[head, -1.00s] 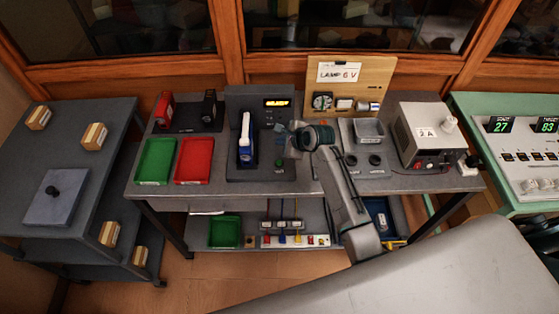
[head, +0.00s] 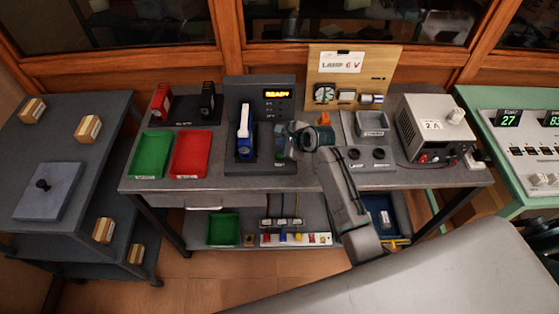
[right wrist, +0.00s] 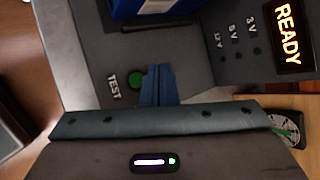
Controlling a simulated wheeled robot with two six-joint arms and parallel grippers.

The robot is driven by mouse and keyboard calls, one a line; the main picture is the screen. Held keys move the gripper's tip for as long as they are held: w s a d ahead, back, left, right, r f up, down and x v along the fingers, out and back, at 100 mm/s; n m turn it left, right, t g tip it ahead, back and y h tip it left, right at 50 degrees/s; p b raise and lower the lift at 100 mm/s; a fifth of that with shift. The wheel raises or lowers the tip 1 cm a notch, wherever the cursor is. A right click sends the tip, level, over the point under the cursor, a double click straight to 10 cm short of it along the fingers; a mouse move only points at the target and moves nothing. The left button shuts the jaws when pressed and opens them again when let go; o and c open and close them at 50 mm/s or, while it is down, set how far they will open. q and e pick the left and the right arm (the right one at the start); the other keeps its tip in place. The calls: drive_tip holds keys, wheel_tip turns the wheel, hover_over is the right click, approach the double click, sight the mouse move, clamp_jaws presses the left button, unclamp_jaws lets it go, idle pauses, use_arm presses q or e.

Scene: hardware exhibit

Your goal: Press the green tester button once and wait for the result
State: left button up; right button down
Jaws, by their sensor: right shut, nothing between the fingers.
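The tester (head: 235,97) is a dark grey unit on the middle table, and its display (head: 277,93) reads READY. The display also shows in the right wrist view (right wrist: 288,38). The green tester button (right wrist: 137,77) sits beside the word TEST in the right wrist view. In the head view my gripper hides most or all of it. My right gripper (head: 281,152) is shut and empty over the tester's base. Its dark blue fingertips (right wrist: 157,76) appear right beside the button; I cannot tell whether they touch it. My left gripper is not in view.
A blue and white item (head: 244,135) stands in the tester, left of my gripper. Green (head: 152,154) and red (head: 190,154) trays lie further left.

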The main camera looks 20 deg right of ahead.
sight(279, 156)
drive_tip(key=shift+f+b, duration=0.55)
drive_tip(key=shift+f, duration=1.45)
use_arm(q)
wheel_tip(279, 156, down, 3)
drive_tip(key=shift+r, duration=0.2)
use_arm(e)
drive_tip(key=shift+f, duration=0.3)
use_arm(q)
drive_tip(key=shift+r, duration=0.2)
use_arm(e)
drive_tip(key=shift+f, duration=0.1)
drive_tip(key=shift+f, duration=0.45)
idle(0.6)
use_arm(q)
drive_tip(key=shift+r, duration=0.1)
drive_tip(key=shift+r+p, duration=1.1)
drive_tip(key=shift+p, duration=0.1)
use_arm(e)
drive_tip(key=shift+r, duration=0.85)
